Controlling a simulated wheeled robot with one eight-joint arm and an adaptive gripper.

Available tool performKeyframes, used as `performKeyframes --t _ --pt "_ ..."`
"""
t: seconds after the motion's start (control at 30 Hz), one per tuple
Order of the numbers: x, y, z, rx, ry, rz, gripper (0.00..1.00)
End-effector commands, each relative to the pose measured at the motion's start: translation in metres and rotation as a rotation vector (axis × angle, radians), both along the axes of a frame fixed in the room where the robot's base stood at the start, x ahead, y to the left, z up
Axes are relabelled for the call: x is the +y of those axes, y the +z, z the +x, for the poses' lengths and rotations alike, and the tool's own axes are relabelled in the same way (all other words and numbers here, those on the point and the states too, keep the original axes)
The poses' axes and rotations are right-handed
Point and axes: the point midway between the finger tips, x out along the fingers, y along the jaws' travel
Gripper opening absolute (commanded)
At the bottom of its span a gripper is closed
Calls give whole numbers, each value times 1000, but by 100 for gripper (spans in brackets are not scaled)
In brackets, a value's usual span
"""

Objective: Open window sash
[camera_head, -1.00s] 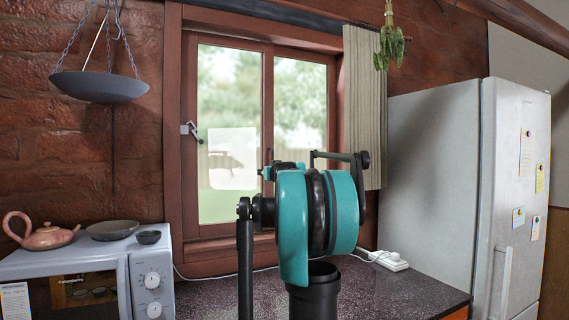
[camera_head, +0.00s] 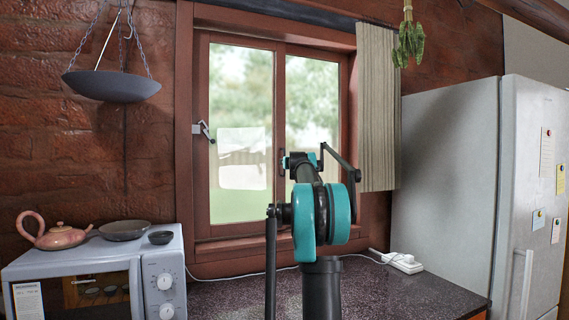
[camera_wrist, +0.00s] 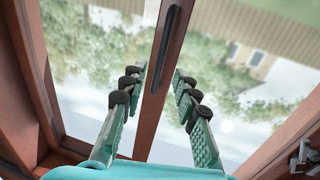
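The window has a reddish-brown wooden frame (camera_head: 184,150) and two glazed sashes. The left sash (camera_head: 240,130) looks shut, with a metal latch (camera_head: 203,131) at its left edge. A dark upright handle (camera_head: 281,162) sits on the middle stile. In the wrist view the black handle (camera_wrist: 166,48) is on the wooden stile, just beyond my fingertips. My gripper (camera_wrist: 158,74) is open, with one teal finger on each side of the stile. I cannot tell whether the fingers touch anything. In the head view my own arm hides most of the gripper.
A striped curtain (camera_head: 377,110) hangs right of the window. A fridge (camera_head: 445,190) stands at the right. A microwave (camera_head: 100,262) with a teapot (camera_head: 60,236) and bowls is at the left. A hanging scale pan (camera_head: 111,87) is above. The dark counter (camera_head: 390,290) holds a power strip (camera_head: 402,262).

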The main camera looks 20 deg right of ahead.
Motion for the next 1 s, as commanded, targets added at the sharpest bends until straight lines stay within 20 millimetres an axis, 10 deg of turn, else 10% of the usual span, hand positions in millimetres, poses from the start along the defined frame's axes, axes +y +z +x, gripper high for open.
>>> performKeyframes --t 0.5,1.0 --pt "-10 0 61 0 -1 0 30" --pt "-11 0 67 0 -1 0 25"
